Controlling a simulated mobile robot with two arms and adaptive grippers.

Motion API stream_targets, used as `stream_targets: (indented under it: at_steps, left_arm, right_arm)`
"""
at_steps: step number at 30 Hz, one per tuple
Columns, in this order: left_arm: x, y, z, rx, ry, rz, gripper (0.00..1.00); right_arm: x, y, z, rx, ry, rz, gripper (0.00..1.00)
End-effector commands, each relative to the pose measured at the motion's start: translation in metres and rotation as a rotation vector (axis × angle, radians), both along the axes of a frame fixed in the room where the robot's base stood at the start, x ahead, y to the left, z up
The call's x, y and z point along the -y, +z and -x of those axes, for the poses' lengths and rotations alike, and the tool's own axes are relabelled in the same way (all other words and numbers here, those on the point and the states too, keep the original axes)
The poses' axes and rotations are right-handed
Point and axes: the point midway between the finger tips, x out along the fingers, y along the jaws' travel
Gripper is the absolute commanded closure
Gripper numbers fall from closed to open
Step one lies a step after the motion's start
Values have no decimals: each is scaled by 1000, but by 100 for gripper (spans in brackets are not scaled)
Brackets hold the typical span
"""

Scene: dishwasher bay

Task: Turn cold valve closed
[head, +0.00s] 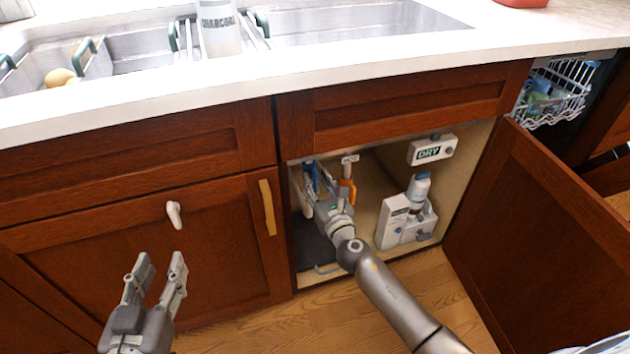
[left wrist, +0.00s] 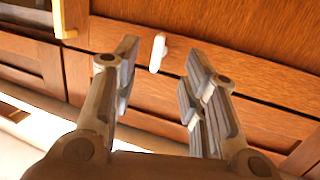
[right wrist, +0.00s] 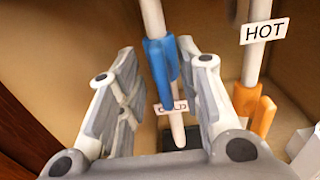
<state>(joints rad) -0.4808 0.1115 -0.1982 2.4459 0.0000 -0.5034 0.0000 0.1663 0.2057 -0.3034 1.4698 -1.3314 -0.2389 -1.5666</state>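The blue cold valve (right wrist: 160,62) sits on a white pipe inside the open cabinet. In the right wrist view its blue handle lies roughly along the pipe, above a partly covered COLD label (right wrist: 172,107). In the head view the blue valve (head: 311,176) shows at the cabinet's left side. My right gripper (head: 320,190) is inside the cabinet, open, with the blue valve showing between its fingers; I cannot tell whether they touch it. My left gripper (head: 160,264) is open and empty before the closed cabinet doors, and it also shows in the left wrist view (left wrist: 160,60).
An orange valve (right wrist: 250,108) with a HOT label (right wrist: 264,31) stands close to the right of my right gripper. The open cabinet door (head: 545,215) bounds the right side.

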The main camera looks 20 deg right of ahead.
Motion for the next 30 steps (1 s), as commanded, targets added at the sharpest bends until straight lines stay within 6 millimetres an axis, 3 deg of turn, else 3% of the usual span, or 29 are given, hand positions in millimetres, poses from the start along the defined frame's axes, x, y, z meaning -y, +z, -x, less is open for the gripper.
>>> stream_targets:
  at_steps: [6, 16, 24, 30]
  left_arm:
    - [4, 18, -3, 97, -6, 25, 60]
    - [4, 22, -3, 115, -7, 30, 60]
    - [4, 22, -3, 115, -7, 30, 60]
    - [4, 22, -3, 116, -7, 30, 60]
  right_arm:
    - [0, -1, -18, -1, -1, 1, 67]
    - [0, 0, -21, -1, -1, 0, 67]
    - [0, -1, -21, -1, -1, 0, 100]
    - [0, -1, -21, -1, -1, -8, 100]
